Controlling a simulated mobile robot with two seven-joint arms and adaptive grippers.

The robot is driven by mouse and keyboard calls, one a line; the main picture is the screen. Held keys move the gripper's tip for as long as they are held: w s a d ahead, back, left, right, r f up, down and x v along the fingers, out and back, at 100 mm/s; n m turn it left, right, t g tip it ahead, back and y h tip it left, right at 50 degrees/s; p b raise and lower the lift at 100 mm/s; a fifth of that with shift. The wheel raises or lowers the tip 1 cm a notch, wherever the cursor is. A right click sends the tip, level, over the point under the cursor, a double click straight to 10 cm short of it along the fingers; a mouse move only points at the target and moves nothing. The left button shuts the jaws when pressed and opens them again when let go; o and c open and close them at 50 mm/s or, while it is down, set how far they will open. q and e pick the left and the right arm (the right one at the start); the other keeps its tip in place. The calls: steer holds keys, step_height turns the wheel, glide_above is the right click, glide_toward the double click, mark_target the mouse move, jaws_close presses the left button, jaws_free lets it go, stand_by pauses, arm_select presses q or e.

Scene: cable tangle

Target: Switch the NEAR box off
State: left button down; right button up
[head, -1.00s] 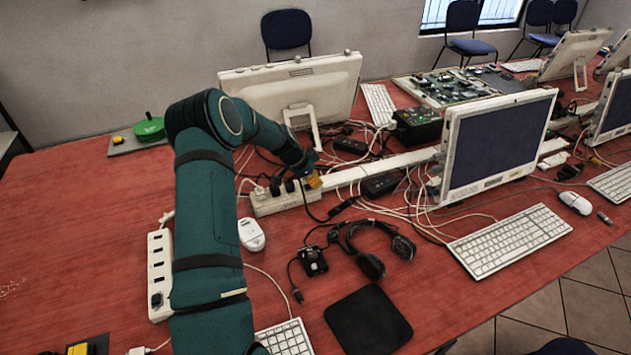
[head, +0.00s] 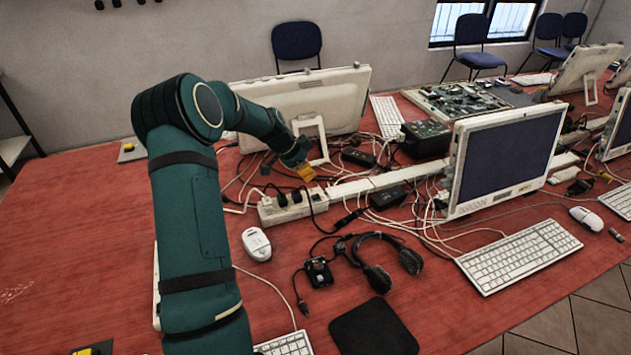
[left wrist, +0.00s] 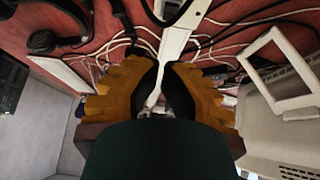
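No box in view carries a readable NEAR label, so I cannot tell which one it is. A white power strip (head: 290,206) with black plugs lies at the table's middle. A black box with green lights (head: 425,138) stands further back. My left gripper (head: 306,172), with yellow fingers, hangs above and behind the power strip, apart from it. In the left wrist view its fingers (left wrist: 160,85) point at white trunking and cables, with a narrow gap between the black pads and nothing visibly held. My right gripper is out of view.
Loose cables run around the strip and the white trunking (head: 380,180). A monitor (head: 507,155), headset (head: 380,262), mouse (head: 256,243) and black pad (head: 374,328) surround it. Another white strip (head: 156,290) is mostly hidden by my arm.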

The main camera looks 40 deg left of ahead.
arm_select(q)
steer(key=shift+v, duration=1.1)
